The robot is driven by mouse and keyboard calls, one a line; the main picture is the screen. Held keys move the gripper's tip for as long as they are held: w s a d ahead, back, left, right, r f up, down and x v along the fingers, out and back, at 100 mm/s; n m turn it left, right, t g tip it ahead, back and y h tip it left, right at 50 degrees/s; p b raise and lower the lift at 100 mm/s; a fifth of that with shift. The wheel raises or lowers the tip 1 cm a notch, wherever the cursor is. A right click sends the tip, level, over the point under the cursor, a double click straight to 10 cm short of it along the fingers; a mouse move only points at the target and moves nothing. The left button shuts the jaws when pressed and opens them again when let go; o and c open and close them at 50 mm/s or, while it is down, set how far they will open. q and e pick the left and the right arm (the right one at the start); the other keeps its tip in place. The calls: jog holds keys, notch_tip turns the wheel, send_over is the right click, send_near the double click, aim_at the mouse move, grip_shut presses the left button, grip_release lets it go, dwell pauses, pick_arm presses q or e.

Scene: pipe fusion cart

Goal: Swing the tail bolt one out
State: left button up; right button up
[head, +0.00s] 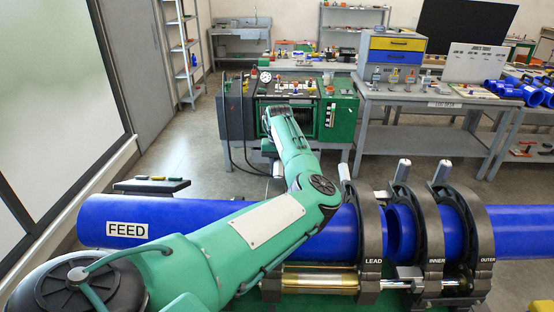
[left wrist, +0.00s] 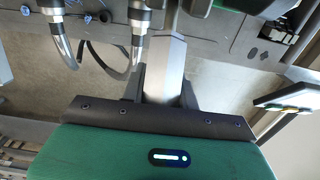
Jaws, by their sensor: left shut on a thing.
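My left arm crosses the head view from the lower left, over the blue pipe (head: 195,213), and reaches beyond it. I cannot make out its fingertips there. In the left wrist view my left gripper (left wrist: 164,92) is shut on a pale grey flat-sided bar (left wrist: 166,62); whether this is tail bolt one is not clear. The dark clamps marked LEAD (head: 371,230), INNER (head: 431,235) and OUTER (head: 482,230) stand around the pipes. Pale upright bolt ends show by LEAD (head: 344,172), INNER (head: 403,169) and OUTER (head: 442,171). My right gripper is not in view.
A brass cylinder (head: 320,282) runs below the pipe. Hoses with metal fittings (left wrist: 65,50) sit beside the bar. A dark tray (head: 151,187) stands behind the pipe on the left. A green machine (head: 338,116) and a grey workbench (head: 418,139) stand farther back.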

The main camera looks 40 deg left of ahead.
pick_arm(q)
jog(key=shift+a+f, duration=0.1)
jog(key=shift+f, duration=0.35)
jog(key=shift+w, duration=0.1)
jog(key=shift+r, duration=0.1)
jog(key=shift+w+a+f+b, duration=0.15)
jog(key=shift+f+b, duration=0.2)
jog(key=shift+f, duration=0.35)
jog(key=shift+w+a+f, duration=0.1)
jog(key=shift+f, duration=0.2)
